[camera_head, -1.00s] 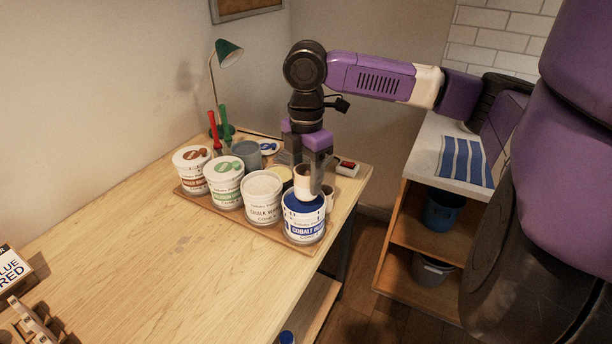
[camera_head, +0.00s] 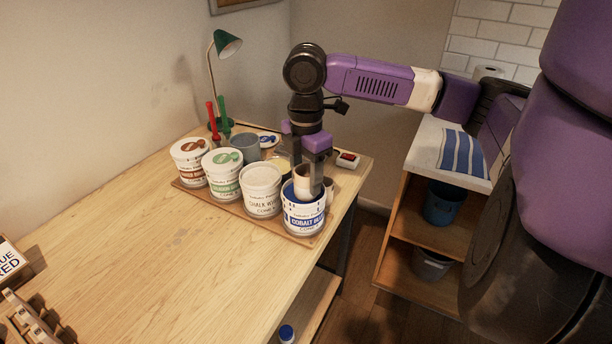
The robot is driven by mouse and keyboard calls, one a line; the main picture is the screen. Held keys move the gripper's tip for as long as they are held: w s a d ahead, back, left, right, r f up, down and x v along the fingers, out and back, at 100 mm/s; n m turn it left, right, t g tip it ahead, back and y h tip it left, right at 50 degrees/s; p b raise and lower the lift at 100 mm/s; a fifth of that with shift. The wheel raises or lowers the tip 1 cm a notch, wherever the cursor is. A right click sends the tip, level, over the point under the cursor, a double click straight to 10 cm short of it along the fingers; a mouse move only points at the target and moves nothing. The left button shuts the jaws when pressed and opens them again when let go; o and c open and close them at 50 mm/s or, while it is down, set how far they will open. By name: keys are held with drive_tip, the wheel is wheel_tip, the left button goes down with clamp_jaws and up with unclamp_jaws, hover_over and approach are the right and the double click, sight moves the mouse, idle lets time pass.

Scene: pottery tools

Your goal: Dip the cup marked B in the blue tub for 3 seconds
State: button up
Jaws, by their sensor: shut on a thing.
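My gripper (camera_head: 308,168) points down over the tub labelled COBALT BLUE (camera_head: 303,221) at the right end of the row. It is shut on a small cream cup (camera_head: 302,184), held upright. The cup's lower part is within the tub's opening and hidden by the tub's front rim; how deep it sits in the glaze cannot be told. No B mark can be read on the cup. A little blue glaze shows inside the rim.
The chalk white tub (camera_head: 262,199), green-labelled tub (camera_head: 226,185) and brown-labelled tub (camera_head: 189,172) stand close by on a wooden board (camera_head: 238,210). A grey container (camera_head: 246,146) and a red-buttoned box (camera_head: 347,160) are behind.

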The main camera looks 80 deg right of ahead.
drive_tip(key=shift+f+b, duration=0.45)
drive_tip(key=shift+f, duration=0.55)
drive_tip(key=shift+r, duration=0.1)
idle(1.6)
drive_tip(key=shift+r+p, duration=2.5)
drive_tip(key=shift+r, duration=0.3)
